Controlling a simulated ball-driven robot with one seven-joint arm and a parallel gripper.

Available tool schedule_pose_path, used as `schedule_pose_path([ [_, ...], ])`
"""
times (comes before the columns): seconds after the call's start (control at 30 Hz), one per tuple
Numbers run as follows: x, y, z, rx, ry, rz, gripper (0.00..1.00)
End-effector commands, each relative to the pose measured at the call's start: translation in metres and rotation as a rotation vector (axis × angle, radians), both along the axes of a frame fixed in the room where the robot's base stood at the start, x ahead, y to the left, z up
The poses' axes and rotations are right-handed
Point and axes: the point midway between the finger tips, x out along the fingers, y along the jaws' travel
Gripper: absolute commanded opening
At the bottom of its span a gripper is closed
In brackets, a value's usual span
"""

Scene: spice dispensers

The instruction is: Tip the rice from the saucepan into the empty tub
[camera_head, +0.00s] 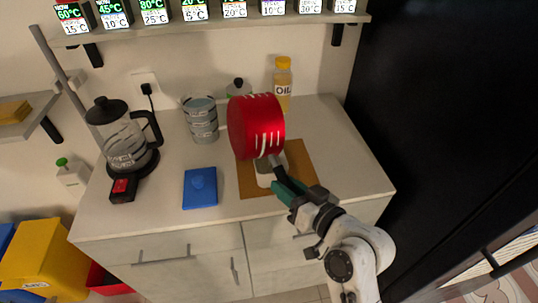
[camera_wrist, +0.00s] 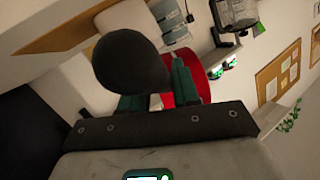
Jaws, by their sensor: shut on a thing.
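The red saucepan (camera_head: 256,127) is raised above the counter and tilted onto its side. My gripper (camera_head: 284,184) is shut on its dark handle, whose rounded end (camera_wrist: 130,62) fills the middle of the wrist view between the green fingers. Pale streaks show on the pan's side; I cannot tell whether they are rice. The inside of the pan is hidden. A whitish tub-like thing (camera_head: 265,178) stands on the brown board (camera_head: 305,163) below the pan, partly covered by it; its contents are hidden. A clear grey-banded tub (camera_head: 201,120) stands to the left, apart from the pan.
A blue lid-like piece (camera_head: 200,188) lies at the counter's front. A glass coffee pot (camera_head: 125,140) stands at the left. An oil bottle (camera_head: 282,83) and a black-knobbed container (camera_head: 238,87) stand behind the pan. A shelf (camera_head: 215,25) with lit displays hangs above.

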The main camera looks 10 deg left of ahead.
Motion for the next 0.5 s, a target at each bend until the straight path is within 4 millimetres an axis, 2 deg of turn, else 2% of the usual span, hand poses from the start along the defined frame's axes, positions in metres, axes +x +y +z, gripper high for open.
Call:
schedule_pose_path([
  [0.5, 0.0006, -0.0005, 0.0024, 0.053, 0.022, 0.002, 0.00],
])
